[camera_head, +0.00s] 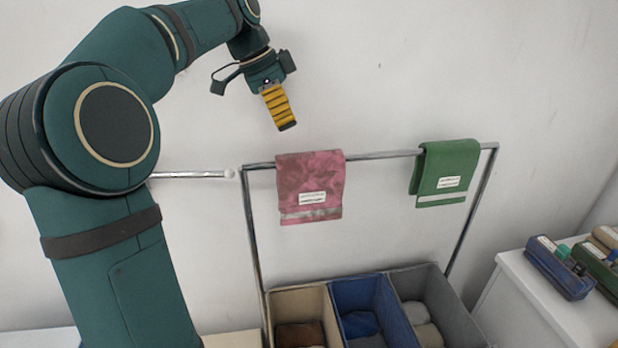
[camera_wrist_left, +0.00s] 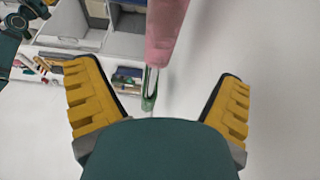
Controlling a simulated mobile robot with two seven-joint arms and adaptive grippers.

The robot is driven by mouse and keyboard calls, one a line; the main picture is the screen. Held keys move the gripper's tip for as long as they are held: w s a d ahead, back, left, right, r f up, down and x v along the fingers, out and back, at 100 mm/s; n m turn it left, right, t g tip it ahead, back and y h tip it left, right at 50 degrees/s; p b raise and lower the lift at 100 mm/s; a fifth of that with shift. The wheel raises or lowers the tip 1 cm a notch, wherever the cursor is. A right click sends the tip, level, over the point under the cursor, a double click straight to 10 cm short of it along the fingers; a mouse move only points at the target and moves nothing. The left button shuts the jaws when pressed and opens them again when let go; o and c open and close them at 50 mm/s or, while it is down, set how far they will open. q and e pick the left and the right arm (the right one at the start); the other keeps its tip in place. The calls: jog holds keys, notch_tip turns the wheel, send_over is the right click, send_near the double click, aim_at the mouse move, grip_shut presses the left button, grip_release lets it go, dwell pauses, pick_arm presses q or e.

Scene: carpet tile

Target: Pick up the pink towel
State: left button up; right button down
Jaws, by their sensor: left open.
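The pink towel (camera_head: 310,181) hangs folded over the metal rail, left of the green towel (camera_head: 446,171). It has a white label and a pale stripe near its lower edge. My left gripper (camera_head: 280,110) is above the rail and a little left of the pink towel, apart from it, with its yellow fingers pointing down. In the left wrist view the fingers (camera_wrist_left: 158,95) are spread wide and empty. The pink towel (camera_wrist_left: 166,28) shows edge-on beyond them, with part of the green towel (camera_wrist_left: 149,88) behind it. My right gripper is not in view.
The metal rack (camera_head: 382,154) stands close to the white wall. Below the towels are a beige bin (camera_head: 297,299), a blue bin (camera_head: 358,291) and a grey bin (camera_head: 452,300) holding rolled cloths. A white cabinet (camera_head: 530,290) with boxes is at the right. Space above the rail is clear.

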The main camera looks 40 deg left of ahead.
aim_at(308, 153)
pick_arm(q)
jog(key=x, duration=0.4)
jog(key=b+x, duration=0.1)
jog(key=x, duration=0.3)
jog(key=shift+d, duration=0.25)
jog(key=x, duration=0.2)
jog(key=w+x, duration=0.1)
jog(key=x, duration=0.2)
jog(key=shift+a+r, duration=0.15)
jog(key=shift+r, duration=0.05)
jog(key=shift+f, duration=0.15)
jog(key=shift+f+b, duration=0.15)
jog(key=shift+b, duration=0.15)
jog(key=shift+c, duration=0.2)
jog(key=c, duration=1.3)
